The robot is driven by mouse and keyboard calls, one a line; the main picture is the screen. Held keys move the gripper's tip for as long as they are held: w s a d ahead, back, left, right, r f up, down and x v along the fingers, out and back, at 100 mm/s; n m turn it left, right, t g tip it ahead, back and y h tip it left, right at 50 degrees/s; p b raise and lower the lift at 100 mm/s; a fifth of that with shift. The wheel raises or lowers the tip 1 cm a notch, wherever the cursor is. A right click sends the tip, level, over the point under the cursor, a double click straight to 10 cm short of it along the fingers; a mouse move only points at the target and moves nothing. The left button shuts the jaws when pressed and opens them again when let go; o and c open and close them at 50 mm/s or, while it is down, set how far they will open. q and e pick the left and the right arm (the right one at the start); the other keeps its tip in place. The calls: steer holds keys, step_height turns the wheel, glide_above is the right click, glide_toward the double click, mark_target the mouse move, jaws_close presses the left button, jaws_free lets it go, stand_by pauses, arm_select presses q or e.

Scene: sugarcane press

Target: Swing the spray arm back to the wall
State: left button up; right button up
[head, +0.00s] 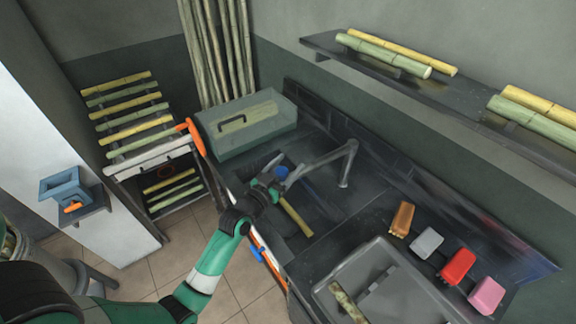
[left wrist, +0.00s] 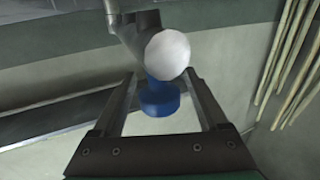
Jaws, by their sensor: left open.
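The spray arm (head: 325,159) is a grey jointed pipe that rises from the dark counter and reaches left over the sink. Its blue nozzle (head: 281,172) is at the free end, close to my left gripper (head: 274,187). In the left wrist view, the blue nozzle (left wrist: 159,98) shows between the two open fingers, with a white ball (left wrist: 168,54) and the grey pipe (left wrist: 128,30) beyond it. I cannot tell whether a finger touches it. The wall (head: 440,125) runs behind the counter. My right gripper is out of view.
A yellow cane piece (head: 296,217) lies by the sink below the gripper. A clear-lidded box (head: 245,138) stands left of it. A grey tray (head: 400,290), brushes and coloured blocks (head: 458,266) occupy the counter's right. A cane shelf (head: 400,75) hangs above.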

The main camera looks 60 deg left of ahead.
arm_select(q)
steer(key=shift+w+a, duration=0.1)
steer(key=shift+w, duration=0.05)
jaws_close()
stand_by(0.4)
stand_by(1.0)
